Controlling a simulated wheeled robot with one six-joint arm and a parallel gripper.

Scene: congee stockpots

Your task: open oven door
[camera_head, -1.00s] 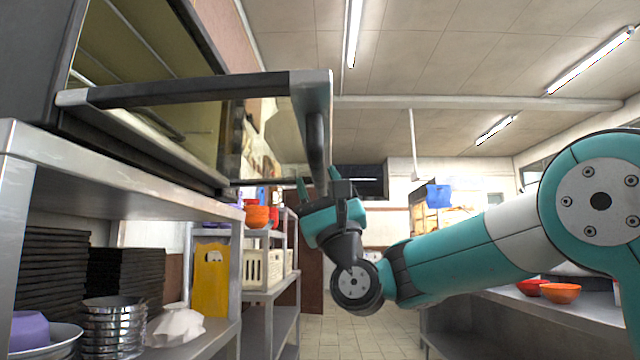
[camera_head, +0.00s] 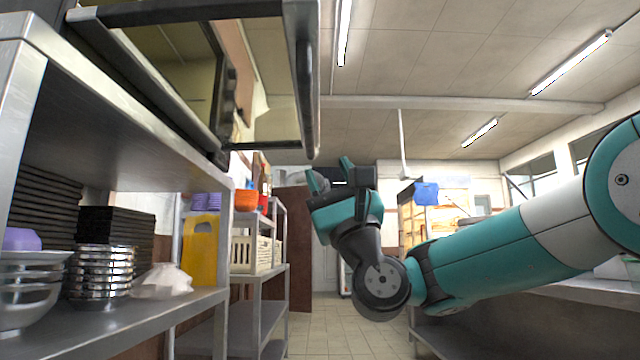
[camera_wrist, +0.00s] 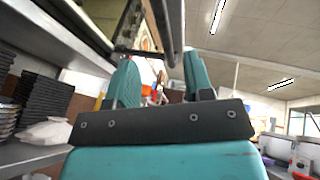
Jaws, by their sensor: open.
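The oven (camera_head: 165,50) sits at the upper left on a steel shelf, its interior partly visible. Its glass door (camera_head: 275,122) stands ajar, swung out to the right from the oven front. The dark upright handle bar (camera_head: 305,90) is at the door's outer edge; it also shows in the wrist view (camera_wrist: 165,30). My gripper (camera_head: 331,172) is open and empty, just below and right of the handle's lower end. In the wrist view the handle appears beyond the gap between my two teal fingers (camera_wrist: 160,78). I see no contact.
The steel shelf (camera_head: 120,130) below the oven holds black trays (camera_head: 115,235), stacked metal bowls (camera_head: 102,275) and a white crumpled item (camera_head: 160,281). A further rack holds a cream crate (camera_head: 250,255). A counter (camera_head: 575,290) is on the right. The tiled aisle (camera_head: 335,335) is clear.

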